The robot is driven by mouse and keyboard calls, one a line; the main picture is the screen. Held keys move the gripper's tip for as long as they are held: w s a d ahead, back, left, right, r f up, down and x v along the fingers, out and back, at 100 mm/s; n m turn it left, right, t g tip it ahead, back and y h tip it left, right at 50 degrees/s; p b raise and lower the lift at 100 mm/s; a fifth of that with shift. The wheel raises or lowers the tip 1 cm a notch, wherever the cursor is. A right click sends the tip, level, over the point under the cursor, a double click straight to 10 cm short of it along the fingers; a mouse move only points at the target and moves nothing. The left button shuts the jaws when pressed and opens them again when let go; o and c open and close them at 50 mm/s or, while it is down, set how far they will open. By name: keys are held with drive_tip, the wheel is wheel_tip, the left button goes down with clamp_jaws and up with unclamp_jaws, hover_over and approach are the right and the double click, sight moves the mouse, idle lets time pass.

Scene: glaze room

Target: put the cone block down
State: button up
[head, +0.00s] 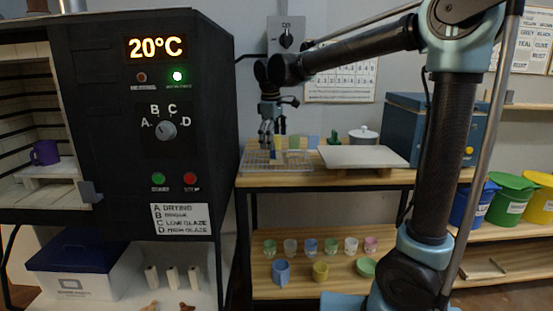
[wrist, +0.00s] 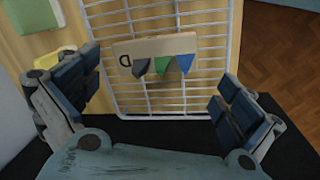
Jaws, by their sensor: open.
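The cone block (wrist: 155,47) is a pale beige block marked D, with a grey, a green and a blue cone on it. In the wrist view it rests on the white wire rack (wrist: 205,95). My gripper (wrist: 158,105) is open, its two fingers wide apart on the near side of the block, with no contact visible. In the head view my gripper (head: 271,138) hangs over the wire rack (head: 254,163) on the wooden table; I cannot make out the block clearly there.
Small coloured tiles (head: 295,142) stand behind the rack. A pale board (head: 362,156), a lidded pot (head: 363,135) and a blue box (head: 430,128) are to the right. The black kiln (head: 150,75) stands close on the left. Cups (head: 310,246) fill the lower shelf.

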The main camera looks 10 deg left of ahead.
sight(274, 151)
drive_tip(key=f, duration=0.2)
drive_tip(key=w+f, duration=0.1)
drive_tip(key=f, duration=0.1)
drive_tip(key=shift+a+f, duration=0.1)
drive_tip(key=shift+f, duration=0.25)
drive_tip(key=shift+c, duration=0.2)
drive_tip(key=c, duration=1.4)
drive_tip(key=shift+c, duration=0.2)
drive_tip(key=shift+r, duration=0.1)
wheel_tip(274, 151, up, 10)
drive_tip(key=shift+f, duration=0.1)
